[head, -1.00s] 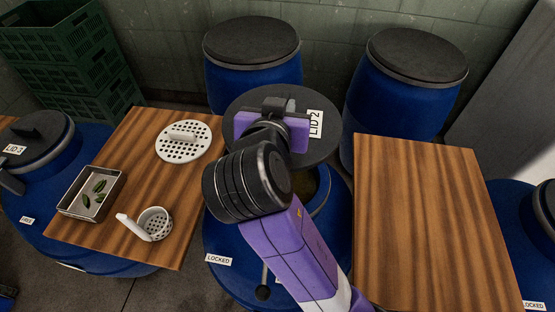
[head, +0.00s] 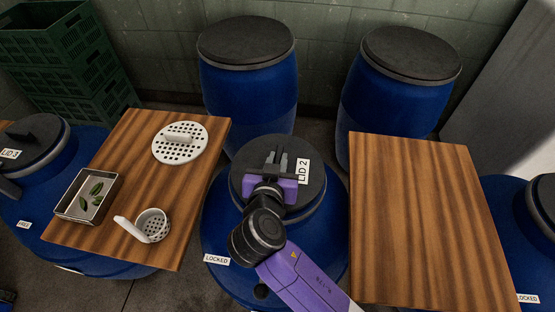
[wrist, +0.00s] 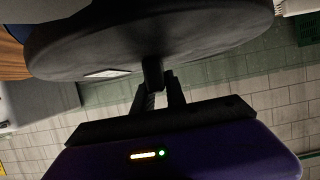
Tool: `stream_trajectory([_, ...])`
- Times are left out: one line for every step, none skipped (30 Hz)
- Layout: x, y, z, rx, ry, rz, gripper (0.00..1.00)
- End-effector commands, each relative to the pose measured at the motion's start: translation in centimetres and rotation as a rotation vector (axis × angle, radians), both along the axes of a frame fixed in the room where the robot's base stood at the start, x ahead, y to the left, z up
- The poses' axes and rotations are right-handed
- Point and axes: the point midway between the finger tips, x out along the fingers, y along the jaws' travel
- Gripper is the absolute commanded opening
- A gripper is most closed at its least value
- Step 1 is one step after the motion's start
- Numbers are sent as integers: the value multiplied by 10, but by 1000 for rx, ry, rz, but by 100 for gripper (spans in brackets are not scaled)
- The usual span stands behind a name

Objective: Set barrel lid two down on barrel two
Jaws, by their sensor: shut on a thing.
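Barrel lid two (head: 248,157), a dark round disc with a white LID 2 tag, is over the mouth of the blue middle barrel, barrel two (head: 222,232), whose label reads LOCKED. My gripper (head: 276,161) is shut on the lid's handle. In the wrist view the fingers (wrist: 157,91) close on the post under the dark lid (wrist: 150,45). A grey rim curve shows below the lid at its right. I cannot tell whether the lid touches the barrel rim or is slightly above it. The barrel's opening is hidden by the lid and my arm.
A wooden board (head: 130,190) at left holds a metal tray (head: 64,207), a perforated white disc (head: 180,143) and a strainer cup (head: 152,225). A bare wooden board (head: 425,220) is at right. Two closed blue barrels stand behind. Barrel lid three (head: 38,150) is far left.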

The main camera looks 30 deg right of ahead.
Motion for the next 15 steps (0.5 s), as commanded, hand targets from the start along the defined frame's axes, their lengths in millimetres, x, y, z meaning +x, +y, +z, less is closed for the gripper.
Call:
stream_trajectory([0,0,-1,0,-2,1,0])
stream_trajectory([0,0,-2,0,-4,0,0])
stream_trajectory([0,0,-3,0,-4,1,0])
stream_trajectory([0,0,-3,0,-4,1,0])
stream_trajectory([0,0,-2,1,-5,1,0])
stream_trajectory([0,0,-2,1,-5,1,0])
stream_trajectory([0,0,-2,1,-5,1,0])
stream_trajectory([0,0,-2,1,-5,1,0])
stream_trajectory([1,0,-3,0,-4,0,0])
stream_trajectory([1,0,-3,0,-4,0,0])
stream_trajectory([0,0,-5,0,-4,0,0])
stream_trajectory([1,0,-6,0,-4,0,0])
stream_trajectory([0,0,-7,0,-4,0,0])
stream_trajectory([1,0,-8,1,-4,0,0])
stream_trajectory([0,0,-9,0,-4,0,0])
